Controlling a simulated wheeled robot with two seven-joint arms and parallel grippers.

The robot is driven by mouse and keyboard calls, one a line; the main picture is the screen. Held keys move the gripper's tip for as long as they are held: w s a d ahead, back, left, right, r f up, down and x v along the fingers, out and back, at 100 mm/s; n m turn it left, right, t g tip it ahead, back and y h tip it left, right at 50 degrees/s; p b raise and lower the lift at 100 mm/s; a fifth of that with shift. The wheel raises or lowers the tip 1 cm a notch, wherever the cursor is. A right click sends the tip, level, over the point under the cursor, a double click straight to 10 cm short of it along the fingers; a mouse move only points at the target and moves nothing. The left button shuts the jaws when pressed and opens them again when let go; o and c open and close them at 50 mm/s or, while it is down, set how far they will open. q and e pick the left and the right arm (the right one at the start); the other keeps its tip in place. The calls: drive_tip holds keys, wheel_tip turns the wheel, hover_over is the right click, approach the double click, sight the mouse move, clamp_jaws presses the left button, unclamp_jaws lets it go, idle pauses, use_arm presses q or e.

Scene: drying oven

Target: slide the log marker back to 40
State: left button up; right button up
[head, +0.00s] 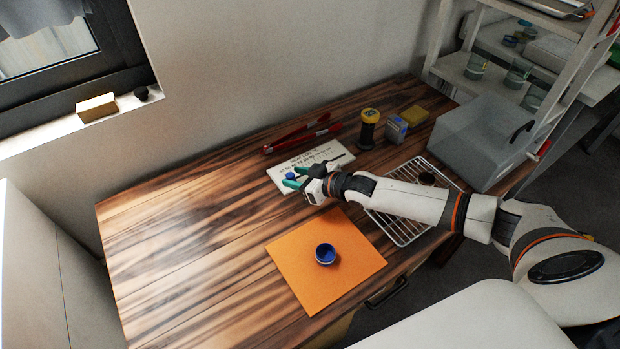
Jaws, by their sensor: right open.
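The log board (337,151) is a white plate with small printed marks and a dark slot, lying on the wooden table. The log marker (290,176) is a small blue knob at the left end of the board. My right gripper (296,178) has teal fingertips and is open. Its fingertips are at the marker, one on either side of it in the picture; I cannot tell whether they touch it. The gripper hides the lower part of the board, and the printed numbers are too small to read. My left gripper is not in view.
Red tongs (298,134) lie behind the board. A wire rack (398,228) lies under my right arm. An orange mat (290,262) holds a blue cup (325,254). The table's left is clear.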

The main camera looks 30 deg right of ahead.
drive_tip(key=v, duration=1.1)
drive_tip(key=shift+s+r, duration=0.1)
drive_tip(key=shift+s, duration=0.05)
